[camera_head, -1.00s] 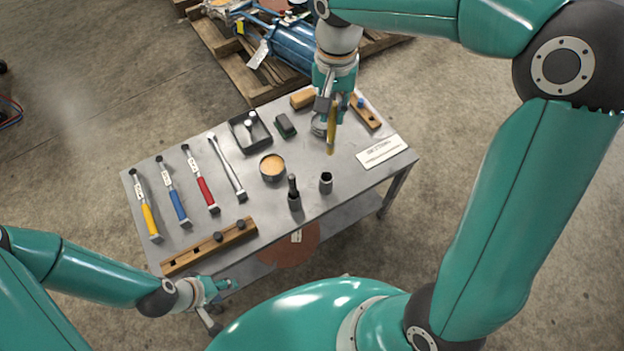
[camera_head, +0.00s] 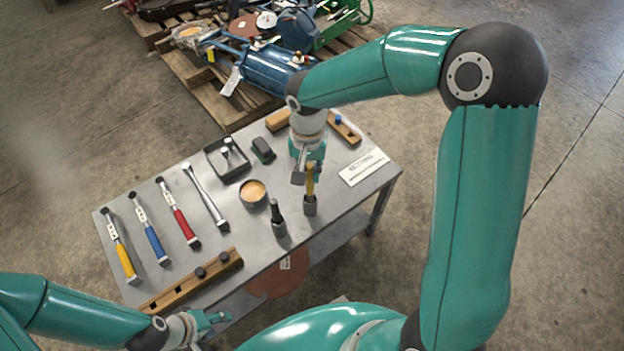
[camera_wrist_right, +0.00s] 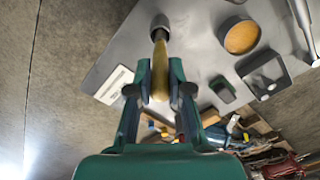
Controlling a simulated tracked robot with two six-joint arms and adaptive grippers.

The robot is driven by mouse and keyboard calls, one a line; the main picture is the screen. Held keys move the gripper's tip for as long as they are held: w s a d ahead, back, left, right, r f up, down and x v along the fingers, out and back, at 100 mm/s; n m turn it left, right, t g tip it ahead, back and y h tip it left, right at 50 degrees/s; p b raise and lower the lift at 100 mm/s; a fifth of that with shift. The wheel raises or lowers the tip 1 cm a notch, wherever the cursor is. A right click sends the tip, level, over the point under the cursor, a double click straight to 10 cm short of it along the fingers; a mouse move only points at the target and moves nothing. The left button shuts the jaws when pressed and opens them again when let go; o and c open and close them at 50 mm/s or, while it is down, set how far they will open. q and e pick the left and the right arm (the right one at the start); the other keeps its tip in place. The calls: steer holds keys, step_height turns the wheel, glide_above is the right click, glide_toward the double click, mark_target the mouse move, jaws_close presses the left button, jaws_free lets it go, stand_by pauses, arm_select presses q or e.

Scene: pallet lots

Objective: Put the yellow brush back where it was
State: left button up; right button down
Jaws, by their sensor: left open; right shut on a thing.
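The yellow brush (camera_head: 310,181) stands roughly upright in my right gripper (camera_head: 308,172), which is shut on its handle. Its lower end is at the mouth of the small grey cup (camera_head: 310,207) near the table's right front. In the right wrist view, the brush (camera_wrist_right: 160,70) lies between the fingers and its dark end meets the cup (camera_wrist_right: 160,24); how deep it sits inside is hidden. My left gripper (camera_head: 212,319) is open and empty, low beside the table's front left edge.
A second holder with a dark-handled tool (camera_head: 277,220) stands just left of the cup. A round tin (camera_head: 254,204), a tray (camera_head: 243,172), a green block (camera_head: 263,150) and a white card (camera_head: 363,169) are nearby.

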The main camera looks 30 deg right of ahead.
mark_target(310, 192)
step_height(310, 192, down, 4)
steer(key=shift+f+b, duration=0.1)
steer(key=shift+b, duration=0.25)
steer(key=c, duration=1.1)
jaws_free()
steer(key=shift+r, duration=0.2)
step_height(310, 192, up, 12)
steer(key=shift+w+f+p, duration=0.1)
steer(key=shift+p, duration=1)
